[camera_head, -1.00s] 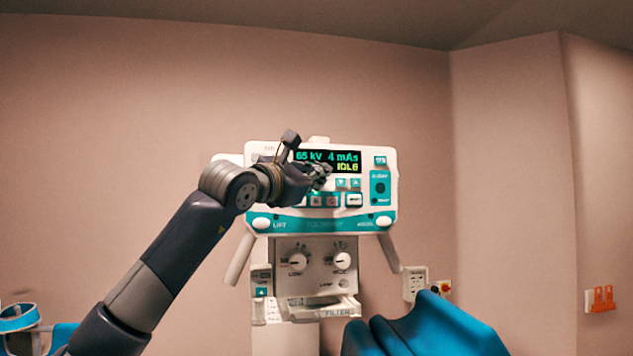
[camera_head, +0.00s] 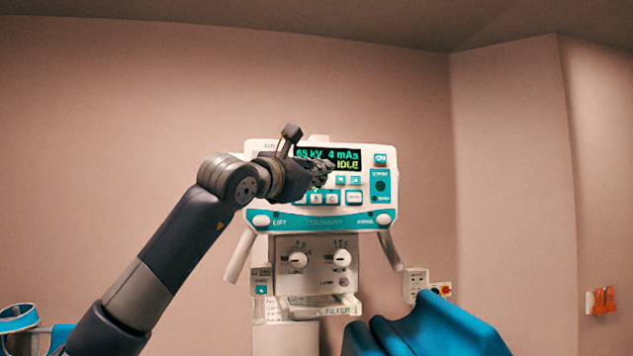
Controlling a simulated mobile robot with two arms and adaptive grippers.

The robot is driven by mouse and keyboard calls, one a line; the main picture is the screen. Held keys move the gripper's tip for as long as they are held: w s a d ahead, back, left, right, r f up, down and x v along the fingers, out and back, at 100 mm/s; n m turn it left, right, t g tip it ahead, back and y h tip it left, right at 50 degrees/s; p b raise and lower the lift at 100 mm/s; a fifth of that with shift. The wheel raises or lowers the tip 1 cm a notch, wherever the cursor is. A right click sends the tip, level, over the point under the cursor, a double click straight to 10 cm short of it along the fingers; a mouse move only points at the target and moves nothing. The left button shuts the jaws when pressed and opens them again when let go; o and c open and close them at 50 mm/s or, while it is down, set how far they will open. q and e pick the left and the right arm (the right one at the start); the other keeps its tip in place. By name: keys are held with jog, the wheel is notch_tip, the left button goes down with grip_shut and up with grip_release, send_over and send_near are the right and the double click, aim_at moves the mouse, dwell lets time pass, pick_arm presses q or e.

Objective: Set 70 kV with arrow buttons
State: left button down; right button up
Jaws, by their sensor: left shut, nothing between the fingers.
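The X-ray control panel (camera_head: 345,222) is a white and teal unit facing me. Its display (camera_head: 345,154) reads 65 kV, 4 mAs and IDLE. Two small teal arrow buttons, a down arrow (camera_head: 341,180) and an up arrow (camera_head: 356,180), show below the display on the right. My left gripper (camera_head: 325,171) is shut and empty, in front of the panel just below the display's lower left. It hides the buttons behind it, so I cannot tell whether its tips touch the panel. My right gripper is not in view.
Two knobs (camera_head: 298,259) sit on the lower housing, above a filter tray (camera_head: 322,308). A blue draped shape (camera_head: 430,328) fills the lower right foreground. A wall socket (camera_head: 416,284) and orange hooks (camera_head: 604,300) are on the right. The wall around the panel is clear.

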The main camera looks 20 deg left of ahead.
pick_arm(q)
jog(key=s+d+b, duration=0.2)
jog(key=s+b, duration=0.1)
jog(key=s, duration=0.1)
jog(key=shift+s+d, duration=0.1)
jog(key=shift+d, duration=0.3)
jog(key=shift+d, duration=0.1)
dwell(1.6)
